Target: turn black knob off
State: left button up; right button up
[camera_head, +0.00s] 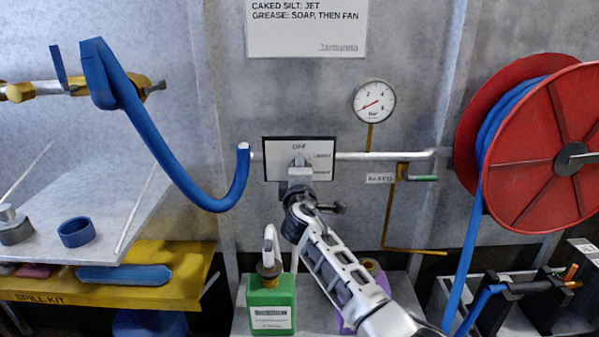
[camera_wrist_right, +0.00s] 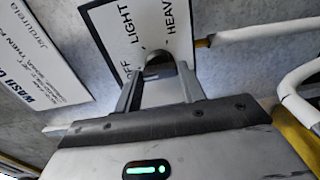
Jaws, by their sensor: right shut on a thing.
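A white plate (camera_head: 275,168) with a dark border is on the grey wall, marked OFF at the top with more settings at its right. In the right wrist view the plate (camera_wrist_right: 125,28) reads OFF, LIGHT and HEAVY. The black knob (camera_wrist_right: 158,62) is at the plate's edge there, between the fingers of my right gripper (camera_wrist_right: 160,80). My right gripper (camera_head: 299,175) is shut on the knob, in front of the plate in the head view. The fingers hide much of the knob, and I cannot tell which mark it points at. My left gripper is not in view.
A pressure gauge (camera_head: 374,101) and a pipe with a green-handled bleed valve (camera_head: 423,178) are at the right. A red hose reel (camera_head: 530,190) stands beyond. A green bottle (camera_head: 270,302) is below the plate. A blue hose (camera_head: 170,160) hangs at the left.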

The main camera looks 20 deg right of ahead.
dwell(0.5)
jog(key=o, duration=1)
jog(key=v, duration=1.6)
jog(key=shift+p, duration=0.4)
